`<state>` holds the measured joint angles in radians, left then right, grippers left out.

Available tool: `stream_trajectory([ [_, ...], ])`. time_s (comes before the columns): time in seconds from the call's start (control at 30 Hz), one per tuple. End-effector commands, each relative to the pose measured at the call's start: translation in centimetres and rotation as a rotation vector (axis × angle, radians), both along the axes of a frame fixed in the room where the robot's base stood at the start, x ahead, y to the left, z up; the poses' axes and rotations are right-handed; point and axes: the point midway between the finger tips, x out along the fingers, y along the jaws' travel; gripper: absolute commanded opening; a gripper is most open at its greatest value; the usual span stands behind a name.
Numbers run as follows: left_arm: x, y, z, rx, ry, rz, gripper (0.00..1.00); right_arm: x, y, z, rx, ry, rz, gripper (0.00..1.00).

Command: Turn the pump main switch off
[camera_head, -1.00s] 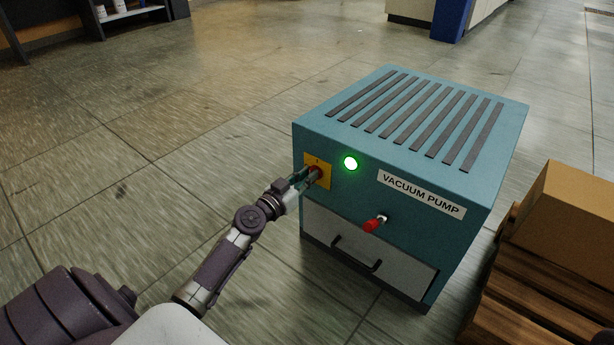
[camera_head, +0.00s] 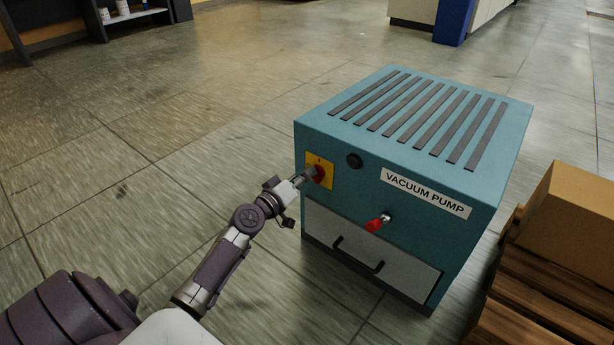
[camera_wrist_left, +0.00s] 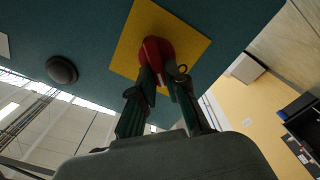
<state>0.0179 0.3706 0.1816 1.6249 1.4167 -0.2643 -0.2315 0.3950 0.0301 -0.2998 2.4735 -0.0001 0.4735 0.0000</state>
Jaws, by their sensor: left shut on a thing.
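The teal vacuum pump box (camera_head: 340,150) stands on the floor with a yellow plate (camera_head: 327,183) at the left of its front face. The red main switch knob (camera_head: 320,172) sits on that plate. My left gripper (camera_head: 309,174) is shut on the knob; its fingers grip the red knob (camera_wrist_left: 155,55) in the left wrist view, in front of the yellow plate (camera_wrist_left: 190,38). The round indicator lamp (camera_head: 354,160) beside the plate is dark, and it also shows dark in the left wrist view (camera_wrist_left: 62,69). My right gripper is not in view.
A red-handled valve (camera_head: 377,223) sticks out of the pump front, above a pale drawer panel (camera_head: 335,232) with a black handle. A cardboard box (camera_head: 570,220) on a wooden pallet (camera_head: 530,285) stands close at the right. The floor to the left is clear.

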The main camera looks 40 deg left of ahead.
Motion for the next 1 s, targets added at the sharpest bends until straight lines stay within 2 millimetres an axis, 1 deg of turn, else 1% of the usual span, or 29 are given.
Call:
stream_trajectory([
  [0.3, 0.0, 0.25, -0.43, -0.302, 0.026, 0.001, 0.0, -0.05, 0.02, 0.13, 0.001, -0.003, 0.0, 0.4],
  [0.6, 0.0, 0.37, -0.69, -0.554, 0.045, 0.001, 0.0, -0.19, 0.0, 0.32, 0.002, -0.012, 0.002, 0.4],
  [0.8, 0.0, 0.41, -0.83, -0.675, 0.055, 0.001, 0.0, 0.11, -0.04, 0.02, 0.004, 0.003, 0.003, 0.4],
  [1.0, 0.01, 0.45, -0.96, -0.748, 0.06, 0.002, 0.0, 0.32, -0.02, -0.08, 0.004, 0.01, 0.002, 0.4],
])
